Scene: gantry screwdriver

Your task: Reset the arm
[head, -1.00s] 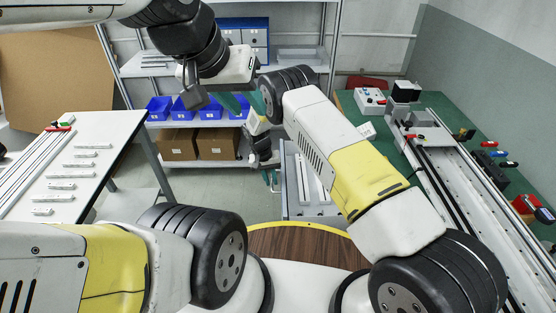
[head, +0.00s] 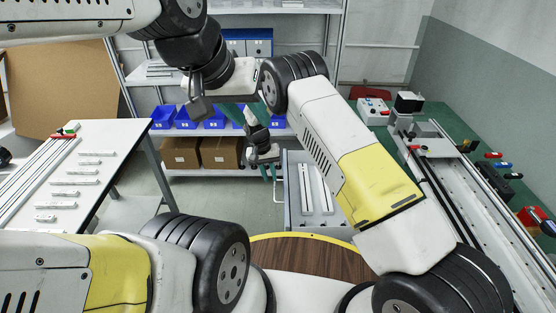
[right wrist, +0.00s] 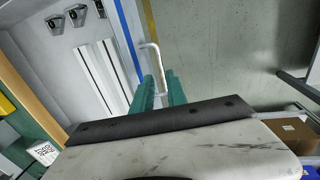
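My left gripper (head: 256,111) hangs in the upper middle of the head view, its teal fingers partly hidden by its white body and by my right arm. I cannot tell whether it is open. My right gripper (head: 268,174) is lower, near the left side of a grey open drawer-like tray (head: 318,224).
A white table (head: 112,160) with rails and small parts stands left. A shelf holds blue bins (head: 187,118) and cardboard boxes (head: 220,153) behind. A green bench (head: 470,165) with a gantry rail (head: 455,180) is at the right. Floor shows between table and tray.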

